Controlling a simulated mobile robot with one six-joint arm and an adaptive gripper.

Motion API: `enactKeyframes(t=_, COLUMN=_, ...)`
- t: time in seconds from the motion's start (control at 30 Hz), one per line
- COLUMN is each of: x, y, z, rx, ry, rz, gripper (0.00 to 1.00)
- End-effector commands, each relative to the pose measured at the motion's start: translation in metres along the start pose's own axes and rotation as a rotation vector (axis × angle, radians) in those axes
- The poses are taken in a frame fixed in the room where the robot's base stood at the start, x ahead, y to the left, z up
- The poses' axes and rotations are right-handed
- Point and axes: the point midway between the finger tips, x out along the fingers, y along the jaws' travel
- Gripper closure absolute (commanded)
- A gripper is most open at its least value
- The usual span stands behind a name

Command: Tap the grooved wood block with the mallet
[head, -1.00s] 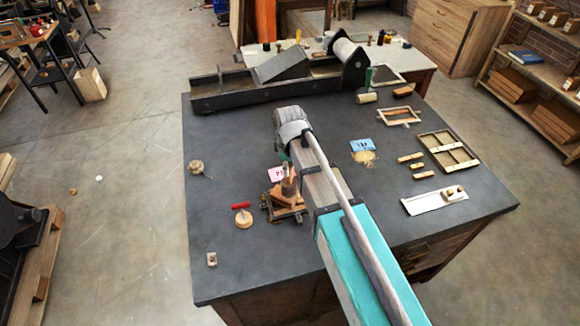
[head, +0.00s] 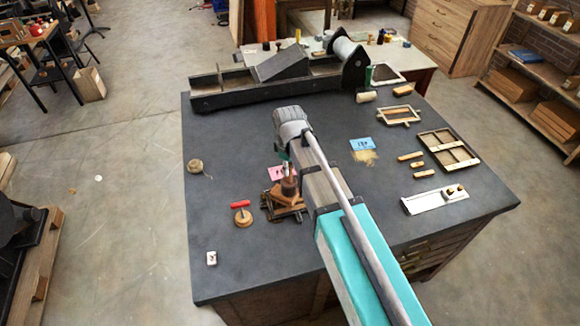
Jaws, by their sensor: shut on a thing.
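My gripper (head: 284,158) is over the middle of the dark bench, partly hidden behind my own wrist. It is shut on the mallet (head: 289,187), whose pale handle runs up to the jaws and whose brown round head hangs at the lower end. The head is directly over a brown wood block (head: 283,196) on a small dark-framed wooden stand. I take this to be the grooved block, but its groove is too small to make out. I cannot tell whether the head touches it.
A long dark press (head: 270,85) spans the back. Wooden frames (head: 448,152) lie right.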

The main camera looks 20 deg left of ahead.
Motion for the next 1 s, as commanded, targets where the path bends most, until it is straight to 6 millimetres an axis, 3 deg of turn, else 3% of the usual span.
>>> enactKeyframes(t=0.13, x=-0.012, y=0.000, z=0.000, rx=0.000, ry=0.000, rz=0.000, gripper=1.00)
enactKeyframes(t=0.63, x=-0.015, y=0.000, z=0.000, rx=0.000, ry=0.000, rz=0.000, gripper=1.00)
enactKeyframes(t=1.0, x=-0.039, y=0.000, z=0.000, rx=0.000, ry=0.000, rz=0.000, gripper=1.00)
